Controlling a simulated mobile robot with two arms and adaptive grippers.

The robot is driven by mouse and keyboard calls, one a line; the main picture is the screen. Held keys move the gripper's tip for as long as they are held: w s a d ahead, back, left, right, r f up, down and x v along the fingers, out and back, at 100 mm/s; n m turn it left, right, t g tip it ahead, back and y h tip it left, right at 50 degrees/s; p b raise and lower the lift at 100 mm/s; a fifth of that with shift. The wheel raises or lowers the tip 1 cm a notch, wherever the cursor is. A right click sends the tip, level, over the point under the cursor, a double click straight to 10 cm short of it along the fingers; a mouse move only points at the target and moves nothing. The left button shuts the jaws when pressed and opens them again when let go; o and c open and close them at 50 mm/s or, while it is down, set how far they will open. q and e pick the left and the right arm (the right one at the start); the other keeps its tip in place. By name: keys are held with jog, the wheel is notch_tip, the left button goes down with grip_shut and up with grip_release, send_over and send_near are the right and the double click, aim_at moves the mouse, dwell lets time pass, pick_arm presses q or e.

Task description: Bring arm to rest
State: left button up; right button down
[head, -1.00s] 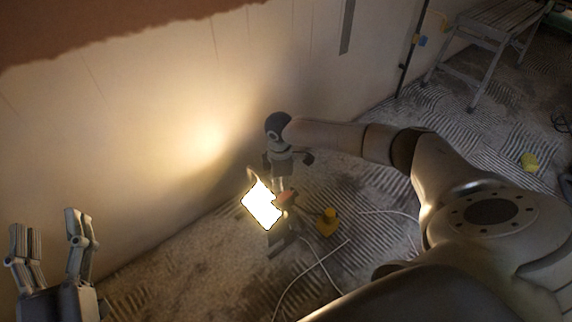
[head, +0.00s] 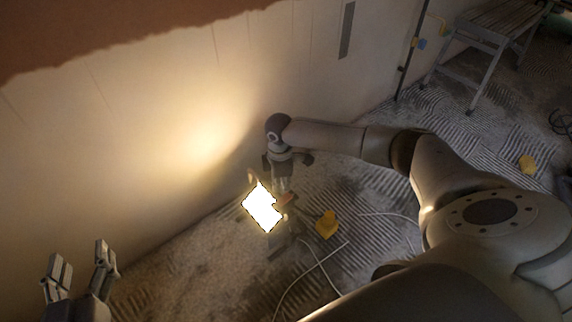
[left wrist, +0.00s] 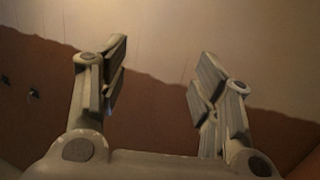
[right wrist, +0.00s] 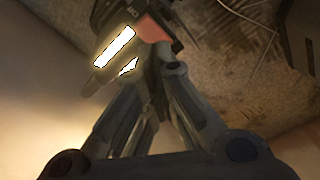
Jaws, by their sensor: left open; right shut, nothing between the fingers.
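My left gripper (head: 80,258) is at the lower left of the head view, its two fingers apart, with nothing between them. In the left wrist view its open fingers (left wrist: 160,80) are seen against the bare wall. My right arm reaches across to the middle of the head view. My right gripper (head: 281,183) points down there, right beside a lit work lamp (head: 262,207). In the right wrist view its fingers (right wrist: 160,65) come together with nothing held. The lamp (right wrist: 114,47) glows just beyond them; I cannot tell whether they touch it.
A pale wall (head: 100,140) runs along the left. A yellow object (head: 327,224) and a white cable lie near the lamp. A trestle bench (head: 495,30) stands at the back right. The floor is ridged and dusty.

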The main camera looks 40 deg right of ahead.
jog(key=shift+r, duration=0.1)
pick_arm(q)
jog(key=shift+s+a+f+g, duration=0.1)
jog(key=shift+f+g, duration=0.2)
jog(key=shift+f, duration=0.15)
